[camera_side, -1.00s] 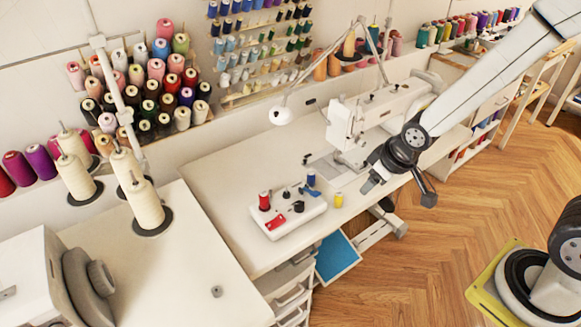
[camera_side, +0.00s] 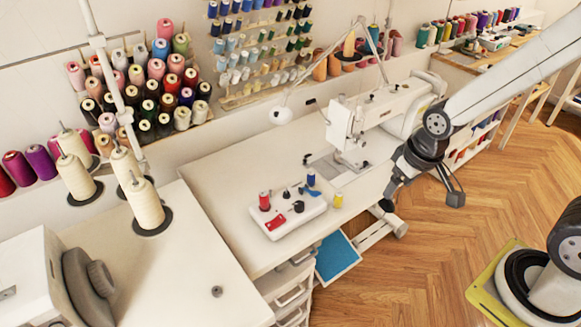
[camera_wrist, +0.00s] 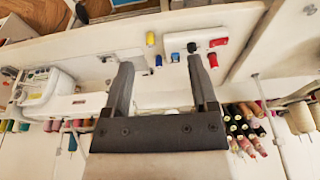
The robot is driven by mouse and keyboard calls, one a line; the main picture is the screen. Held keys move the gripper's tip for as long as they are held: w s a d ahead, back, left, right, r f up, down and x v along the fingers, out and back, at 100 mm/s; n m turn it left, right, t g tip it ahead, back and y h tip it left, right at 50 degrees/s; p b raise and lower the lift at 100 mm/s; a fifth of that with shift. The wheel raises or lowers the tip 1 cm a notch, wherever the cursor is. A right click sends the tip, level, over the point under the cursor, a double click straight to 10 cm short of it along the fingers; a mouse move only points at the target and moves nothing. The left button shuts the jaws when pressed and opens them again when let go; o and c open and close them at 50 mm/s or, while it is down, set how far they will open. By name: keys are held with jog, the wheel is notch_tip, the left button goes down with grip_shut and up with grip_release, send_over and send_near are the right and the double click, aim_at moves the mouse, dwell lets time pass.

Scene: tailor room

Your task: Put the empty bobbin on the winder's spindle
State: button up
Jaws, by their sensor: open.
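The winder (camera_side: 283,226) is a white box on the sewing table, with a red cylinder (camera_side: 265,201), a red lever (camera_side: 276,221), a black knob (camera_side: 299,206) and blue parts on top. A small yellow cylinder (camera_side: 338,200) stands upright on the table to its right; I cannot tell whether it is the empty bobbin. In the wrist view the winder (camera_wrist: 186,39) and the yellow cylinder (camera_wrist: 150,38) lie beyond my fingertips. My gripper (camera_side: 389,191) is open and empty, right of both, near the table's front edge. It also shows in the wrist view (camera_wrist: 160,62).
A white sewing machine (camera_side: 372,122) stands behind my gripper. A lamp (camera_side: 282,115) hangs over the back of the table. Cream thread cones (camera_side: 145,206) stand on the left table. The table left of the winder is clear.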

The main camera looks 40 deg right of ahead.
jog(key=w+a+f+m+y, duration=0.1)
jog(key=w+a+m, duration=0.3)
jog(key=w+a, duration=0.25)
jog(key=m+g+y, duration=0.3)
jog(key=m+y, duration=0.1)
jog(key=m, duration=0.8)
send_near(217, 291)
jog(key=shift+a+r, duration=0.3)
jog(key=shift+a, duration=0.15)
jog(key=shift+f, duration=0.1)
jog(key=shift+a+f+h, duration=0.15)
jog(key=shift+a+f, duration=0.1)
jog(key=shift+f, duration=0.3)
jog(key=shift+a+f+h, duration=0.15)
jog(key=shift+a+f, duration=0.05)
jog(key=shift+f, duration=0.35)
